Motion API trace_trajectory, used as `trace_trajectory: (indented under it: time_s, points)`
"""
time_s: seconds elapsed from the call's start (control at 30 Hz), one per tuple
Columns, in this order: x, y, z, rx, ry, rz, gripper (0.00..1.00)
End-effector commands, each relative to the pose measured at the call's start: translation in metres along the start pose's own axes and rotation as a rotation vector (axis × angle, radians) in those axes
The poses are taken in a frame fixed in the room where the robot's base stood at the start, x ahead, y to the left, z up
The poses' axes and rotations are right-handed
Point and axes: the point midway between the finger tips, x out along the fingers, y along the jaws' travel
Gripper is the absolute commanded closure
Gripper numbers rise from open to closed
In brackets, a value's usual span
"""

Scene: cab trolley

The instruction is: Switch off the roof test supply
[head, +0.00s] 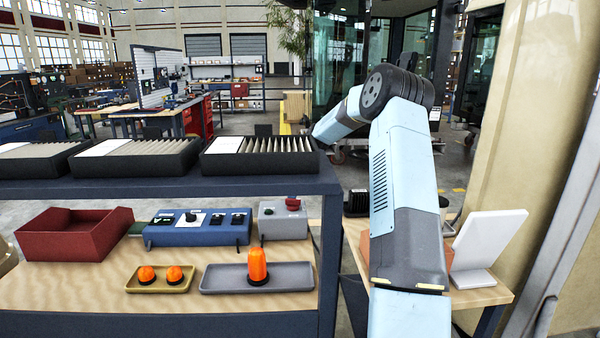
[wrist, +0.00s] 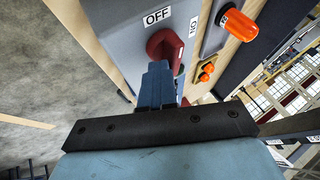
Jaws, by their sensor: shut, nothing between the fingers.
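A small grey box (head: 283,224) with a red knob (head: 293,203) stands on the trolley's wooden shelf. In the wrist view the box (wrist: 125,40) fills the upper middle, with an OFF label (wrist: 157,16) and an ON label (wrist: 193,26) near the red knob (wrist: 168,46). My gripper (wrist: 158,68) is shut and empty, its fingertips right at the near side of the knob. I cannot tell whether they touch it or which label the knob points to. In the head view my gripper is hidden behind the trolley's upper shelf.
Left of the grey box is a blue control box (head: 197,228), then a red bin (head: 75,234). In front are a grey tray (head: 215,280) with an orange beacon (head: 257,266) and a tan tray (head: 160,288) with two orange lamps. Black racks (head: 260,158) line the upper shelf.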

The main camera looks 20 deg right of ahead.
Motion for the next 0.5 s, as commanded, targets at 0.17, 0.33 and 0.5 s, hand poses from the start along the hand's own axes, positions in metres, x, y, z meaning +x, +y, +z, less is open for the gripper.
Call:
trace_trajectory:
  time_s: [0.17, 0.33, 0.5]
  points:
    - [-0.038, 0.002, -0.001, 0.000, 0.002, 0.014, 1.00]
    - [-0.071, 0.007, -0.003, -0.002, 0.003, 0.017, 1.00]
    - [-0.101, 0.010, -0.004, -0.002, 0.003, 0.020, 1.00]
